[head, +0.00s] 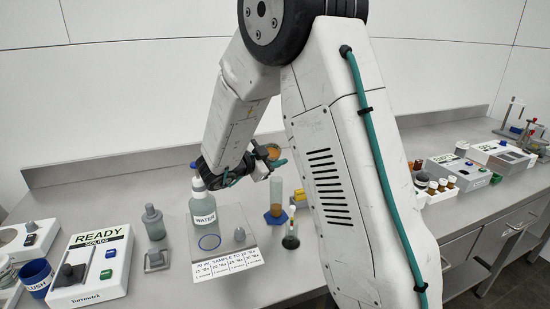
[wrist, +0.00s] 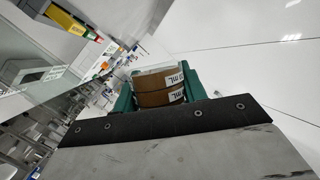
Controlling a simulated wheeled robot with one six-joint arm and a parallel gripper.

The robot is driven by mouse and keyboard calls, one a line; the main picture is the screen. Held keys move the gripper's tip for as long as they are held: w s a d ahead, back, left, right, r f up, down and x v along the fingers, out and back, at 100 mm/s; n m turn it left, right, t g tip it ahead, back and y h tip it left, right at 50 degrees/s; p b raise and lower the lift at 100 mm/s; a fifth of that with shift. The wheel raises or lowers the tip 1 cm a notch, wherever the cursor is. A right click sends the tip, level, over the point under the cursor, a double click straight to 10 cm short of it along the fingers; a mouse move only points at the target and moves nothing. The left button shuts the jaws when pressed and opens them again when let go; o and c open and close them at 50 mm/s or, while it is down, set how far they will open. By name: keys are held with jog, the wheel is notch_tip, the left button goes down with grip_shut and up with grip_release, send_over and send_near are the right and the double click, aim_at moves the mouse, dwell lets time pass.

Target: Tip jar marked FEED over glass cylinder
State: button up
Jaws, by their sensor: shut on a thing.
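My gripper (head: 268,166) is shut on a small jar (head: 271,152) with orange-brown contents, raised above the bench. In the wrist view the jar (wrist: 160,88) sits between my green fingers, with brown contents and white labels showing "mL". The word FEED cannot be read. The jar looks tilted in the head view, but how far is unclear. The glass cylinder (head: 277,190) stands upright on a blue foot, below and close to my gripper.
A WATER bottle (head: 203,205) stands left of the cylinder, close to my wrist. A READY SOLIDS unit (head: 92,265) stands at left. Yellow pieces (head: 296,180) lie behind the cylinder.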

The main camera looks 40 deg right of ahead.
jog(key=shift+w+r+m+t+h, duration=0.25)
jog(key=shift+r+m+h, duration=0.45)
jog(key=shift+m, duration=0.4)
dwell(2.4)
jog(key=shift+s+r+m+h, duration=0.1)
jog(key=shift+r+m+h, duration=0.25)
jog(key=shift+m, duration=0.4)
jog(key=shift+r+m+h, duration=0.35)
jog(key=shift+m, duration=0.4)
dwell(3.0)
